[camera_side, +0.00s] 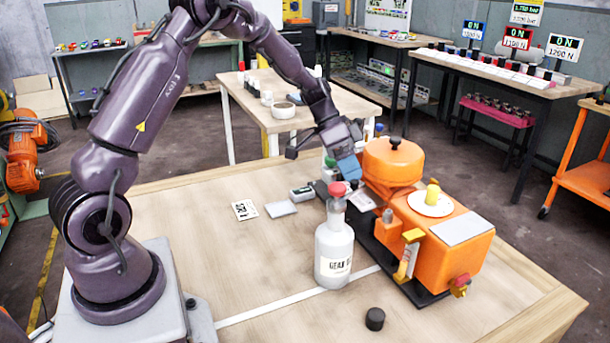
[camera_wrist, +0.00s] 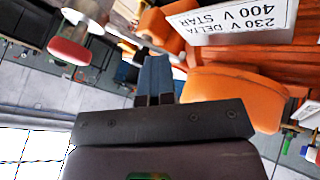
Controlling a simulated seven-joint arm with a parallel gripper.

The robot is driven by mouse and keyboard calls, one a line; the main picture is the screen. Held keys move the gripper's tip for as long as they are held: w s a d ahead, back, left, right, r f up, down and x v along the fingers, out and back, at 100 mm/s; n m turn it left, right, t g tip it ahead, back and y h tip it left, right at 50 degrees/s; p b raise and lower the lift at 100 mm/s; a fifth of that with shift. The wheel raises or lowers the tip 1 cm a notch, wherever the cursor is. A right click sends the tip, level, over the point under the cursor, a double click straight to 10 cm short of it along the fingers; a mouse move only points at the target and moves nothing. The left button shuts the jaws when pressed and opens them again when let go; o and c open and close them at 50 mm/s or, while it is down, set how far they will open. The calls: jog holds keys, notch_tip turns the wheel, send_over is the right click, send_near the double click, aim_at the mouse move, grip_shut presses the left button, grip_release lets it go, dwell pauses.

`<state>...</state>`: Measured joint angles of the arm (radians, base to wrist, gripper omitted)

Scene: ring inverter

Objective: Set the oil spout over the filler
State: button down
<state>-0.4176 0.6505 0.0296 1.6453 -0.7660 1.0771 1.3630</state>
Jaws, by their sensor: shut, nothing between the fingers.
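A white bottle (camera_side: 333,256) labelled as gear oil stands upright on the wooden table, left of the orange machine (camera_side: 455,245). Its top is red (camera_side: 338,189); I cannot make out a separate spout. My gripper (camera_side: 348,170), with blue fingers, is shut and empty, above and behind the bottle top and left of the machine's round orange housing (camera_side: 392,160). The fingers also show shut in the wrist view (camera_wrist: 155,75). A yellow piece (camera_side: 432,193) stands on a white disc on the machine. I cannot tell which opening is the filler.
A black cap (camera_side: 375,319) lies near the table's front. A printed card (camera_side: 245,210) and a grey flat piece (camera_side: 281,208) lie left of the machine. In the wrist view, a white voltage sign (camera_wrist: 235,18) is close beyond the fingers.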

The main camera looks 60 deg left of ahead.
jog(key=d+m+g, duration=0.1)
jog(key=w+d+m+g, duration=0.1)
jog(key=shift+f+m, duration=0.1)
jog(key=shift+m, duration=0.3)
jog(key=shift+w+d, duration=0.15)
jog(key=shift+d, duration=0.4)
jog(key=shift+s+d, duration=0.25)
jog(key=shift+s, duration=0.45)
jog(key=v, duration=1.3)
jog(key=shift+a, duration=0.15)
jog(key=shift+s, duration=0.15)
